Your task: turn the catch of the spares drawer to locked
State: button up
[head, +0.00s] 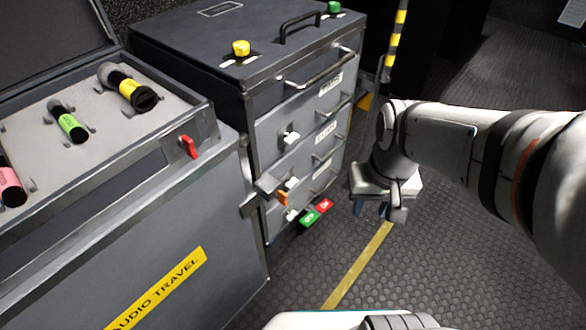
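The grey drawer unit (255,106) stands left of centre with several drawers, handles and printed labels; the lettering is too small to read surely, so I cannot tell which drawer is spares. White catches sit at the left of the drawer fronts: an upper (290,138), a middle (291,184) and a low one (292,215). An orange piece (282,198) is between the lower two. Green (309,219) and red (324,205) tags show at the unit's foot. My gripper (372,211) points down, right of the drawers, apart from them, its fingers spread and empty.
An open case (170,200) marked AUDIO TRAVEL stands at left, with a red latch (189,146) and coloured cylinders in its foam. A yellow knob (241,48) and a green knob (334,7) are on the unit's top. The ribbed floor with a yellow line (358,266) is clear.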

aim_at(291, 215)
jog(key=u, duration=1.55)
jog(key=k, duration=0.5)
